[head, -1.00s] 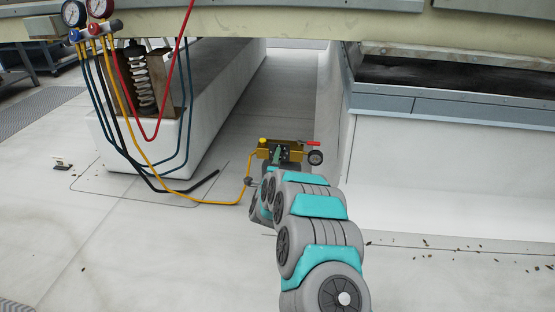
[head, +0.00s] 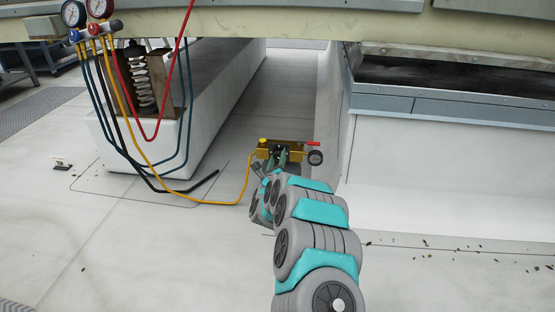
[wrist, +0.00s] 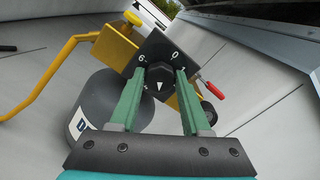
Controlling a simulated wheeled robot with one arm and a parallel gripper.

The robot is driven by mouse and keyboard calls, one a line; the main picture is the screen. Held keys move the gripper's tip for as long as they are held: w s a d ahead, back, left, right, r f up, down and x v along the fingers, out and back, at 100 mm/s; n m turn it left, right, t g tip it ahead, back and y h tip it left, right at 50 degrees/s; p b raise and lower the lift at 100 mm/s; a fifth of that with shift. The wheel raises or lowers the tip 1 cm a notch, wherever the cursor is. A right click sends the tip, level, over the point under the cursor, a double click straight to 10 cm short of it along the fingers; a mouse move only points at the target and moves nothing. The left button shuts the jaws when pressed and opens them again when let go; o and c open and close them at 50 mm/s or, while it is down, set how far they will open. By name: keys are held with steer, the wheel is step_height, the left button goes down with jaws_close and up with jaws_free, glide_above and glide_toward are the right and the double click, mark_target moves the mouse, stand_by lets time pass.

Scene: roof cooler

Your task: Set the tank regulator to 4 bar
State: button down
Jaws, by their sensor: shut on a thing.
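The tank regulator's black knob (wrist: 159,76) sits on a dark square dial plate (wrist: 155,48) with white numbers, a 0 at upper right and what looks like a 6 at upper left. Other numbers are hidden or too small to read. The knob's white pointer points down in the wrist view, between the fingers. My gripper (wrist: 158,84) is shut on the knob, one green finger on each side. In the head view my gripper (head: 283,160) is at the brass-coloured regulator block (head: 293,143), and the dial is too small to read. The grey tank (wrist: 105,105) stands behind my left finger.
A yellow hose (head: 225,202) runs from the block to the gauge manifold (head: 95,30) at upper left. A red lever (wrist: 214,89) and a round black part (wrist: 209,113) are right of the dial. White walls flank the passage; the floor in front is open.

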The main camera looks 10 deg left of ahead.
steer(key=m, duration=0.6)
steer(key=shift+f, duration=0.1)
steer(key=shift+m, duration=0.4)
steer(key=shift+c, duration=1.9)
jaws_free()
steer(key=s, duration=0.7)
steer(key=shift+s, duration=0.4)
steer(key=shift+a, duration=0.1)
